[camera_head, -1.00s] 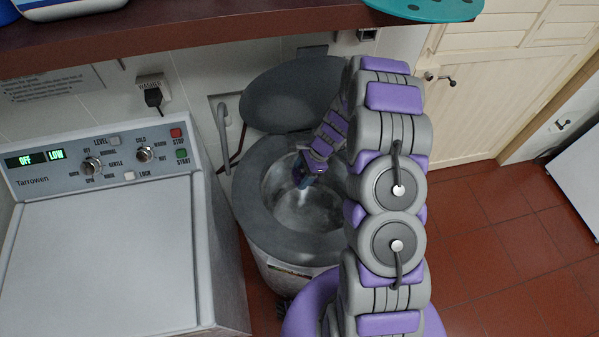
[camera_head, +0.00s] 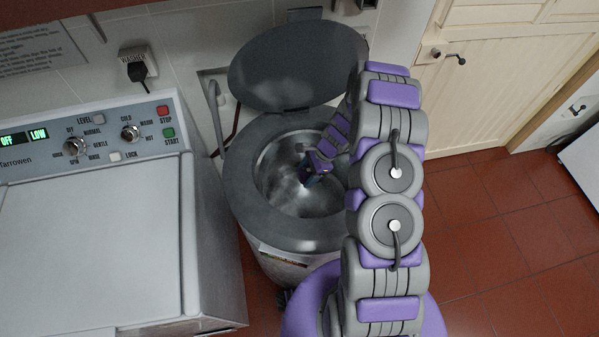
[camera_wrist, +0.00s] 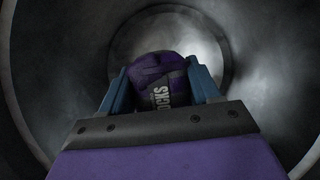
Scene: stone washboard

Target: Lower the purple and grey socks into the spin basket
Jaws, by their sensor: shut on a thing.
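The purple and grey socks (camera_wrist: 160,80) show in the wrist view as a bundle with white lettering that ends in "OCKS". My gripper (camera_wrist: 160,92) is shut on them, with one blue finger on each side. In the head view my gripper (camera_head: 308,178) reaches down inside the spin basket (camera_head: 272,165), a round metal drum. The socks cannot be made out clearly there. In the wrist view the basket's metal wall (camera_wrist: 60,70) surrounds the gripper and socks. I cannot tell whether the socks touch the bottom.
The dark lid (camera_head: 298,65) stands open behind the basket. A grey rim (camera_head: 240,190) rings the opening. A white washer (camera_head: 90,240) with a control panel stands close on the left. Open tiled floor (camera_head: 490,240) lies to the right.

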